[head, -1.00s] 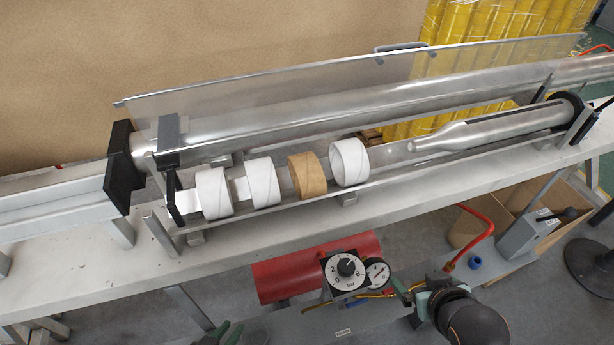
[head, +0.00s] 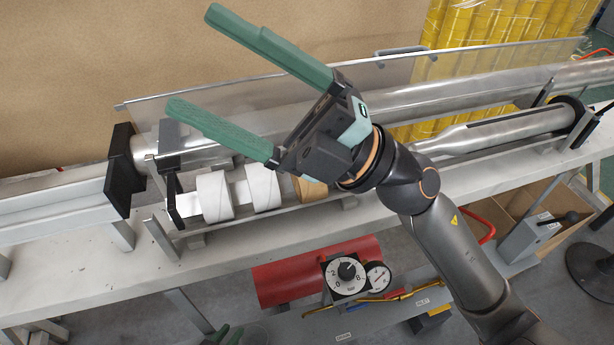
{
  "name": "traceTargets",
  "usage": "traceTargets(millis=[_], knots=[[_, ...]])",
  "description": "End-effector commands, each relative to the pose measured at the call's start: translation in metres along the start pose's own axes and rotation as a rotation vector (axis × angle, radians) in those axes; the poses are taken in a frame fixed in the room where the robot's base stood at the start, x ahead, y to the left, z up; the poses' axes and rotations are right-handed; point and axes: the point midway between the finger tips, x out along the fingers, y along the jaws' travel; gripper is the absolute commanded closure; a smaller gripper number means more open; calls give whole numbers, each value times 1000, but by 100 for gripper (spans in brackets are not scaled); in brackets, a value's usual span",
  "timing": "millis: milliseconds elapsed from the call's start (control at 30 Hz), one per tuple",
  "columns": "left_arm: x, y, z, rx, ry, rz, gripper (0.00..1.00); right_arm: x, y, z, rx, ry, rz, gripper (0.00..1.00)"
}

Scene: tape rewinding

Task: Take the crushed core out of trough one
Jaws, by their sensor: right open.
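Trough one cannot be told apart by any label; a metal trough (head: 187,214) holds the cores. Two white cores, the left one (head: 214,197) and its neighbour (head: 262,184), stand in it, and a brown core (head: 308,189) is partly hidden by my right gripper (head: 191,57). A third white core, seen earlier to the right, is hidden behind the gripper. I cannot tell which core is crushed. My right gripper is open and empty, its green fingers pointing up left above the trough.
A long metal tube (head: 510,80) and a clear guard run behind the trough. A tapered metal mandrel (head: 500,130) lies at the right. A red cylinder (head: 300,275), dial (head: 346,274) and gauge (head: 376,276) are below the bench. Yellow rolls (head: 480,35) stand behind.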

Motion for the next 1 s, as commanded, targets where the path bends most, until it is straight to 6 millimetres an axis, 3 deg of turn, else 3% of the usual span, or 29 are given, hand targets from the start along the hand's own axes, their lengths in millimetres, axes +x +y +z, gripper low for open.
traceTargets(millis=[67, 167, 267, 367, 467, 600, 700, 833, 1000], knots=[[0, 0, 0, 0, 0, 0, 73, 12, -33, -26, -90, 167, -205, 5], [0, 0, 0, 0, 0, 0, 73, 4, -82, -43, -193, 329, -501, 5], [0, 0, 0, 0, 0, 0, 73, -22, -124, -36, -293, 425, -828, 5], [0, 0, 0, 0, 0, 0, 73, -61, -149, -8, -390, 446, -1172, 5], [0, 0, 0, 0, 0, 0, 73, -101, -150, 29, -473, 393, -1491, 5], [0, 0, 0, 0, 0, 0, 73, -143, -124, 72, -554, 252, -1827, 5], [0, 0, 0, 0, 0, 0, 73, -161, -104, 90, -585, 159, -1973, 5], [0, 0, 0, 0, 0, 0, 73, -173, -93, 102, -599, 92, -2058, 5], [-3, 0, -3, 0, 0, 0, 73, -187, -113, 112, -594, 86, -2072, 5]])
